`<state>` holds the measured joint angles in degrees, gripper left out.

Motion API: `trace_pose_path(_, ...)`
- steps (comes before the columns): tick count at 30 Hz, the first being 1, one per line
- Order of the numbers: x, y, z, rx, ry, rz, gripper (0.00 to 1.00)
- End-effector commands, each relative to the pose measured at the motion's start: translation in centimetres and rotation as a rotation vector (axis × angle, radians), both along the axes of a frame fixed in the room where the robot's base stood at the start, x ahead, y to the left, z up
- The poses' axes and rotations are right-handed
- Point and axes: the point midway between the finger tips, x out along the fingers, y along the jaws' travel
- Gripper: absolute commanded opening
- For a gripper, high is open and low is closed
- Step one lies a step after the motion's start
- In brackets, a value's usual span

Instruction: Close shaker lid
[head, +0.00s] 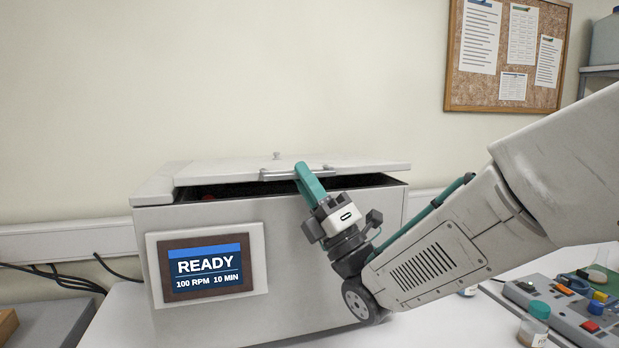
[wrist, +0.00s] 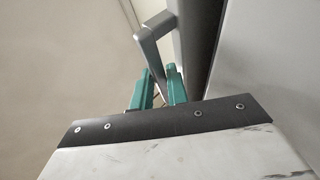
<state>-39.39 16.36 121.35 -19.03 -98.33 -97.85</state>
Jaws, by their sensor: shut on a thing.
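The shaker (head: 230,245) is a white box with a screen on its front. Its white lid (head: 370,166) is nearly down, with a dark gap along the front edge. A metal bar handle (head: 280,174) runs along the lid's front; it also shows in the wrist view (wrist: 152,45). My gripper (head: 305,174), with teal fingers, is shut on the handle near its right part. In the wrist view the teal fingers (wrist: 162,90) stand around the lower end of the handle. Most of the shaker's inside is hidden; a small red thing (head: 208,197) shows in the gap.
The screen (head: 206,264) reads READY, 100 RPM, 10 MIN. A jar with a teal cap (head: 536,322) and a control box with coloured buttons (head: 575,310) stand at the lower right. Cables (head: 70,280) lie at the left. A cork board (head: 508,50) hangs on the wall.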

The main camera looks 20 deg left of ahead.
Motion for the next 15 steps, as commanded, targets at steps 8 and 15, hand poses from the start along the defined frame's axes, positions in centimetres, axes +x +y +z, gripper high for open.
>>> trace_pose_path(8, 0.6, 0.0, -0.3, -0.006, 0.013, -0.011, 0.22)
trace_pose_path(15, 0.0, -1.3, -1.7, -0.007, 0.012, -0.012, 0.22)
